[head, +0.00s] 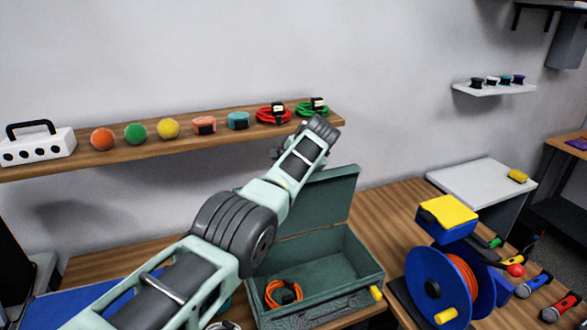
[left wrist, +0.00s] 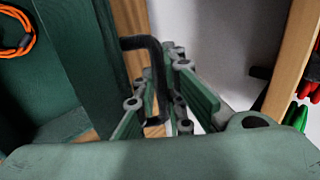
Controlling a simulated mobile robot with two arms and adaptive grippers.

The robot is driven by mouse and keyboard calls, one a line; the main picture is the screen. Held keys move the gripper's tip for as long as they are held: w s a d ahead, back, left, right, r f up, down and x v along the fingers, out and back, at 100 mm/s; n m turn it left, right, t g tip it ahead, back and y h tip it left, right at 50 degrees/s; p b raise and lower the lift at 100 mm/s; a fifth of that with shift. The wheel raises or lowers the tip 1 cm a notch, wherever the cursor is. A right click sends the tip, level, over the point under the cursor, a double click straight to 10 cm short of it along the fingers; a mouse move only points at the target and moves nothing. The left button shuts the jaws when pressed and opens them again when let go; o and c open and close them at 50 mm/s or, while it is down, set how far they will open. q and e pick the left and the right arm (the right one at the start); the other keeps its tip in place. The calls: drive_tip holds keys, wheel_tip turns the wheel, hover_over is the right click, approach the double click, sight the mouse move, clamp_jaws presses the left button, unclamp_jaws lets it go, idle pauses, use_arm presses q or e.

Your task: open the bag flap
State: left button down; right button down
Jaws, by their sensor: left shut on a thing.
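The green bag (head: 345,292) is a box-shaped case on the wooden bench, with its flap (head: 335,200) raised at the back and its inside showing. An orange cable (head: 270,291) lies coiled inside; it also shows at the upper left of the left wrist view (left wrist: 28,42). My left arm reaches across to the raised flap. In the left wrist view my left gripper (left wrist: 168,92) is shut on the black handle (left wrist: 138,42) of the flap. In the head view my wrist mostly hides the fingers and the handle. My right gripper is not in view.
A wooden wall shelf (head: 150,150) behind my arm carries several balls, boxes and red and green cable coils. A blue reel (head: 440,287) and a yellow-topped blue block (head: 448,215) stand right of the bag. Bare bench (head: 385,222) lies between.

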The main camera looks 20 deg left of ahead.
use_arm(q)
drive_tip(key=shift+w+a, duration=0.15)
drive_tip(key=shift+a, duration=0.2)
drive_tip(key=shift+f, duration=0.1)
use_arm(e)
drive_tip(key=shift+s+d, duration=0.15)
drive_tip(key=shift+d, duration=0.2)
use_arm(q)
drive_tip(key=c, duration=2.1)
unclamp_jaws()
drive_tip(key=shift+f, duration=0.1)
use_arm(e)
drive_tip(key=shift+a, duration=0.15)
use_arm(q)
drive_tip(key=v, duration=1.2)
drive_tip(key=shift+w+d+r, duration=0.1)
drive_tip(key=shift+d+r, duration=0.05)
drive_tip(key=shift+r, duration=0.15)
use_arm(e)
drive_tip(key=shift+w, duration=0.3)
